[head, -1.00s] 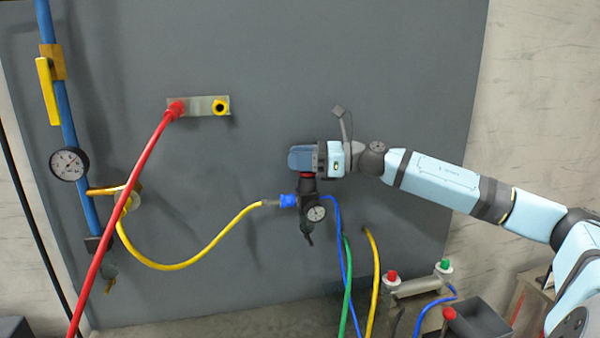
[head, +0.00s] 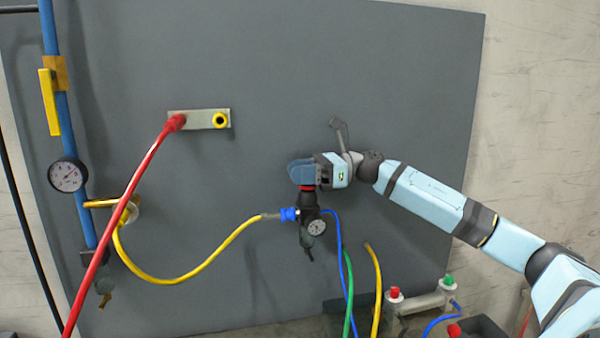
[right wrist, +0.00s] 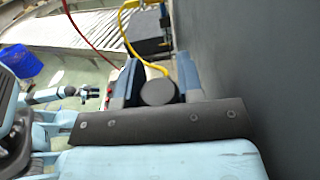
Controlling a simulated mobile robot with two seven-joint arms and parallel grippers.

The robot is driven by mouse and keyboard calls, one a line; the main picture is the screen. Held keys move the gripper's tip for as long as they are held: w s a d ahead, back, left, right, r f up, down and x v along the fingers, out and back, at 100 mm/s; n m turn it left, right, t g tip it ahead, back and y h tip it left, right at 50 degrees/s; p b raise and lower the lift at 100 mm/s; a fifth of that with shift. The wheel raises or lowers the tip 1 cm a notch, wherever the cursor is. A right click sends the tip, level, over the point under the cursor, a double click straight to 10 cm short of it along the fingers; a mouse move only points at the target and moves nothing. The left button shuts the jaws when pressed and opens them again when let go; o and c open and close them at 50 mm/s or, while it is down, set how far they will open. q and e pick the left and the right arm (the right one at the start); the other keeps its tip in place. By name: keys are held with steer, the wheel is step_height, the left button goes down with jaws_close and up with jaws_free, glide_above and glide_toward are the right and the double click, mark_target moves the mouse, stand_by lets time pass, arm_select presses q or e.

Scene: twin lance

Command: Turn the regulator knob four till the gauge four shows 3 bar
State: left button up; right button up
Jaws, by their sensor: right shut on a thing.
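The regulator (head: 309,208) hangs on the grey panel, with a red ring under its knob. The small white gauge (head: 316,227) sits on its lower front; its needle is too small to read. My right gripper (head: 303,172) is shut around the knob on top of the regulator, and its fingers hide most of the knob in the head view. In the right wrist view the round grey knob (right wrist: 158,91) lies between the two blue fingers. My left gripper (right wrist: 92,92) shows small in the right wrist view, away from the regulator; its jaws are unclear.
A yellow hose (head: 190,277) runs to the regulator's blue fitting. Blue and green hoses hang just right of it. A red hose (head: 140,180) crosses the left side. A larger gauge (head: 67,175) sits on the blue pipe.

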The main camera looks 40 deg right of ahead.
arm_select(q)
steer(key=shift+f, duration=0.1)
arm_select(e)
steer(key=o, duration=0.9)
steer(key=shift+s+d+f+b, duration=0.2)
steer(key=shift+d+b, duration=0.1)
steer(key=shift+d, duration=0.2)
arm_select(q)
steer(key=shift+w+d+f+n+b, duration=0.15)
steer(key=shift+d+f+b, duration=0.05)
steer(key=shift+f+b, duration=0.85)
steer(key=shift+w+d+f+n+b, duration=0.15)
steer(key=shift+f+b, duration=0.55)
steer(key=shift+b, duration=0.5)
arm_select(e)
steer(key=shift+r+v, duration=0.2)
steer(key=shift+v, duration=6.15)
steer(key=shift+s, duration=0.1)
